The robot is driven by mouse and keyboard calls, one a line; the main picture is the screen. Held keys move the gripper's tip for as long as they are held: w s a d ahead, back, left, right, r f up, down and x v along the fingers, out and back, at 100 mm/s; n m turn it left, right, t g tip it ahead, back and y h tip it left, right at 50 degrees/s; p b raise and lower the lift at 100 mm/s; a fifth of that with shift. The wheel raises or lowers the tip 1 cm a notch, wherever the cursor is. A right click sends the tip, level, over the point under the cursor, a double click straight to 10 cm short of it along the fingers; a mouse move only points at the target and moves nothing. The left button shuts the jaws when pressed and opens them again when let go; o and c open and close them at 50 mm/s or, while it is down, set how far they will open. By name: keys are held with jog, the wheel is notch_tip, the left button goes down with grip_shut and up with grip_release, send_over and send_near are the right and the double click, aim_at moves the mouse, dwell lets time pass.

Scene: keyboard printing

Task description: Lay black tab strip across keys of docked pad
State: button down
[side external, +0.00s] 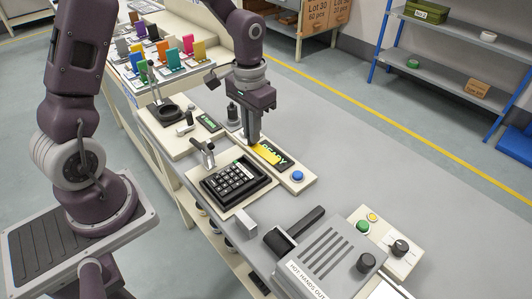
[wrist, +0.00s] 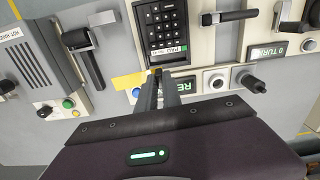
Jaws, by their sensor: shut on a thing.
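The docked pad (side external: 236,180), a black keypad with pale-marked keys, sits in its frame in front of my gripper. The wrist view shows it at the top (wrist: 163,25). My gripper (side external: 253,141) points down behind the pad, near the green-lit display (side external: 278,156). Its fingers (wrist: 157,72) are shut on the tab strip, which shows as a flat yellow piece (wrist: 129,82) reaching out to the left in the wrist view. A small dark bit shows between the fingertips, perhaps its black tab. The strip is apart from the keys; its height is unclear.
A blue button (side external: 298,175) is beside the display. A lever clamp (side external: 205,149) stands by the pad's left corner. A grey slotted box (side external: 323,253) and a black-handled roller (side external: 291,236) lie nearer the camera. Coloured cards (side external: 172,60) stand at the back. Bare grey table lies right.

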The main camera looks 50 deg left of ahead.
jog(key=shift+m, duration=0.3)
jog(key=shift+s+a+f, duration=0.85)
jog(key=shift+s+a, duration=0.1)
jog(key=shift+s, duration=0.15)
jog(key=shift+s+a+f, duration=0.8)
jog(key=shift+s+a, duration=0.15)
jog(key=shift+s, duration=0.1)
jog(key=shift+s+a+f, duration=0.85)
jog(key=shift+s+a, duration=0.1)
jog(key=shift+s, duration=0.15)
jog(key=shift+f, duration=1.2)
jog(key=c, duration=1.4)
grip_release()
jog(key=shift+c, duration=0.2)
notch_tip(320, 180, up, 7)
